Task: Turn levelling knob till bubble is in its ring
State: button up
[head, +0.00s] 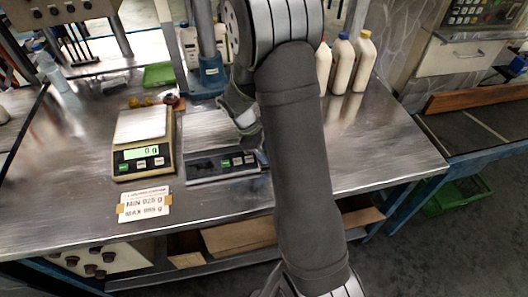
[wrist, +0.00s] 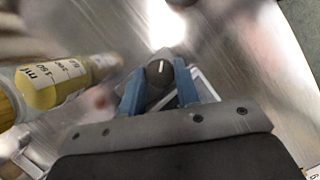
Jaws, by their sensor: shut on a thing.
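In the wrist view the levelling knob (wrist: 159,69) is a dark round knob with a white line on its top. My gripper (wrist: 158,88) has its blue fingers closed on either side of the knob. In the head view my gripper (head: 250,134) is low over the right-hand scale (head: 205,168), and my arm hides the knob and part of that scale. The left scale (head: 140,140) stands beside it and reads 0 g. I cannot make out the bubble or its ring in either view.
A card (head: 144,203) with MIN and MAX weights lies in front of the left scale. Several bottles (head: 341,62) stand at the back right. A green tray (head: 158,75) lies at the back. In the wrist view a yellow graduated container (wrist: 45,85) is left of my fingers.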

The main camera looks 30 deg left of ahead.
jog(key=shift+m+g, duration=0.3)
jog(key=shift+m, duration=0.6)
jog(key=o, duration=1)
jog(key=shift+c, duration=0.2)
